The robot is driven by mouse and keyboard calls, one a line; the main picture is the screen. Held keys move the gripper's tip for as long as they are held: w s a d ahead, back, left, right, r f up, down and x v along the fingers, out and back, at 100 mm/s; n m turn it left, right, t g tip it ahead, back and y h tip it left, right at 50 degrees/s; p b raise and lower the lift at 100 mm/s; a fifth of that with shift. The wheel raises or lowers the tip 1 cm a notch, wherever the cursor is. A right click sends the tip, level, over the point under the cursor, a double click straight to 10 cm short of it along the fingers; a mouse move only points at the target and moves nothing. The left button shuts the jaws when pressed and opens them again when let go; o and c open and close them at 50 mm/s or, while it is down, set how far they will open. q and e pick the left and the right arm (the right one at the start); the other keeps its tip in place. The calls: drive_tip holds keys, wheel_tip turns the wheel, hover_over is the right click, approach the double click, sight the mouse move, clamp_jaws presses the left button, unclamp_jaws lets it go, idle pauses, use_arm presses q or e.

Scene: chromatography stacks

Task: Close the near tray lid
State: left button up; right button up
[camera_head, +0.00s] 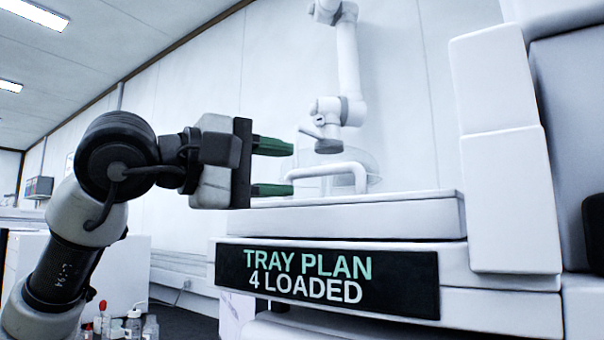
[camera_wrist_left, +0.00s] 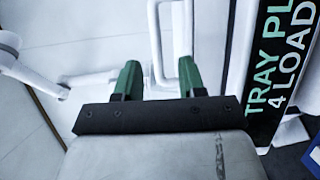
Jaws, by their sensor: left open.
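A flat white slab (camera_head: 365,217), which looks like the near tray lid, lies about level on the white unit above the black "TRAY PLAN 4 LOADED" sign (camera_head: 330,280). A white bar handle (camera_head: 328,170) stands up on its top; it also shows in the left wrist view (camera_wrist_left: 154,40). I cannot tell whether the lid is fully down. My left gripper (camera_head: 272,168) is open and empty, its green fingers one above the other, pointing at the handle's left end. In the left wrist view the handle lies ahead of the fingers (camera_wrist_left: 160,80). My right gripper is not in view.
A white jointed arm (camera_head: 345,70) hangs behind the handle. Tall white blocks (camera_head: 507,195) stand right of the slab. Small bottles (camera_head: 133,322) stand low at the left.

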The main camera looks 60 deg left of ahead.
use_arm(q)
drive_tip(key=s, duration=0.6)
drive_tip(key=shift+d, duration=0.35)
